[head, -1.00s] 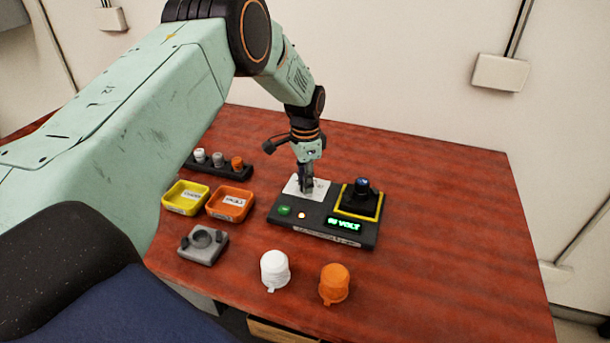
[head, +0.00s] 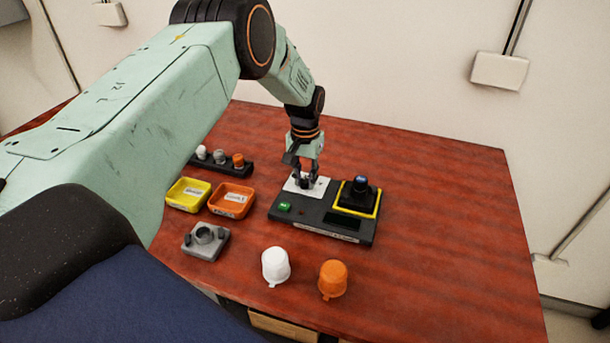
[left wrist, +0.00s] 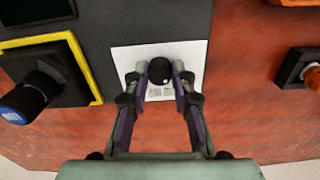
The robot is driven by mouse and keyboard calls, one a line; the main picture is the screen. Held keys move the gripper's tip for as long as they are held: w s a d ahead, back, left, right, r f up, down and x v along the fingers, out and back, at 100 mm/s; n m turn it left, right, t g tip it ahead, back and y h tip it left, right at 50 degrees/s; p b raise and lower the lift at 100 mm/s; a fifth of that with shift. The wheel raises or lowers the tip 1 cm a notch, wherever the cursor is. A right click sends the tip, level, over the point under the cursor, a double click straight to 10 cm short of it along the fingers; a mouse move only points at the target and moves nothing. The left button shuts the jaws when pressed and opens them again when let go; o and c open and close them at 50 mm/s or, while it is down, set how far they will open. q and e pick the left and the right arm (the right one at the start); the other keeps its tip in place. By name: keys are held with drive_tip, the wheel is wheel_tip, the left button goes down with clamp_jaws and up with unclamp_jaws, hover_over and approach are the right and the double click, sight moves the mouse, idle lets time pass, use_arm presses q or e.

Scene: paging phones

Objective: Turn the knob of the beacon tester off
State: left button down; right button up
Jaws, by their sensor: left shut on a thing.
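The beacon tester (head: 316,208) is a dark grey box on the red-brown table. Its knob (left wrist: 159,70) is round and black and stands on a white plate (head: 293,187). My left gripper (head: 304,182) reaches down over the plate, with its fingers shut on the knob from both sides. In the left wrist view the two fingertips flank the knob. The tester's display (head: 342,219) is dark and the small lamp (head: 302,212) beside the green button (head: 285,207) looks unlit. A black beacon with a blue top (head: 359,190) stands in the yellow-framed bay. My right gripper is out of view.
A yellow tray (head: 184,208) and an orange tray (head: 228,213) sit left of the tester, with a rack of small caps (head: 246,169) behind. The table's right side is clear.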

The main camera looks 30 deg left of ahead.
sight(305, 180)
use_arm(q)
drive_tip(key=shift+w+r+n, duration=0.2)
drive_tip(key=shift+n, duration=0.2)
drive_tip(key=c, duration=1.6)
unclamp_jaws()
drive_tip(key=o, duration=0.5)
drive_tip(key=shift+s+f, duration=0.15)
wheel_tip(305, 180, up, 12)
